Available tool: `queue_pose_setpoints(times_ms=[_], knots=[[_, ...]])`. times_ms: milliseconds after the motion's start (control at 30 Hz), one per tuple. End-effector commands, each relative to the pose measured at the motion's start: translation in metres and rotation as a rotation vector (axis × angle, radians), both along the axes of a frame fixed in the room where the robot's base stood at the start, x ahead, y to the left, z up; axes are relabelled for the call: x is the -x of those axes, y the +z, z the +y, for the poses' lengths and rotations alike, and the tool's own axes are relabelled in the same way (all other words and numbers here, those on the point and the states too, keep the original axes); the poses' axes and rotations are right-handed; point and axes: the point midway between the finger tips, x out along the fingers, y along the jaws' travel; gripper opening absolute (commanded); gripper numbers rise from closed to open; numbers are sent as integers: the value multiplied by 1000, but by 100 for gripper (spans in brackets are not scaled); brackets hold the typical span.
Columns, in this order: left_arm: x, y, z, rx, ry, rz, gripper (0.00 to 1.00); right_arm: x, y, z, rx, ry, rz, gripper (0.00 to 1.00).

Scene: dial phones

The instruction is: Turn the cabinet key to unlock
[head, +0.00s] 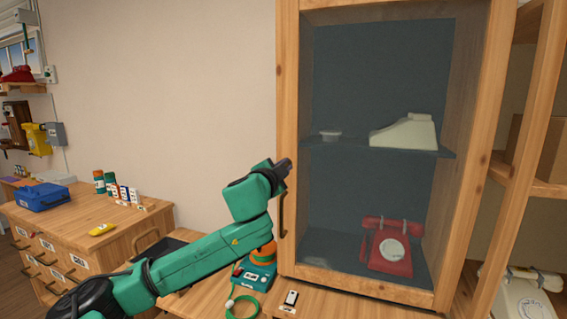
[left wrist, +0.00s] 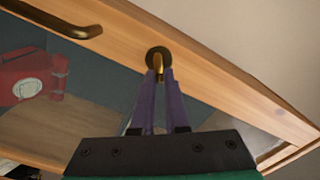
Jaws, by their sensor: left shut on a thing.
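The wooden cabinet (head: 288,120) with a glass door stands in the middle to right of the head view, with its door shut. In the left wrist view, a brass key (left wrist: 158,64) sits in a dark round lock plate (left wrist: 158,54) on the wooden door frame (left wrist: 205,72). My left gripper (left wrist: 159,76) is shut on the key, one purple finger on each side of it. In the head view my left gripper (head: 283,169) is against the cabinet's left door frame and hides the key and lock. My right gripper is in neither view.
A door handle (head: 282,215) is just below my left gripper. Inside the cabinet are a red dial phone (head: 388,252) and a cream phone body (head: 405,133). A teal device (head: 254,276) and a green ring (head: 243,306) lie below my arm. A wooden desk (head: 75,225) stands at left.

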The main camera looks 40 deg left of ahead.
Motion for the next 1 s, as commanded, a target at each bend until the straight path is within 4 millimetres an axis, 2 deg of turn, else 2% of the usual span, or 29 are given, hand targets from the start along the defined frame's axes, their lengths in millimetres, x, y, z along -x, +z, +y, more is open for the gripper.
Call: queue_pose_setpoints(times_ms=[500,1000], knots=[[-1,-4,-2,-415,0,145,0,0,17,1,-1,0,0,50],[-1,-8,-2,-561,0,196,0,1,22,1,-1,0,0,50]])
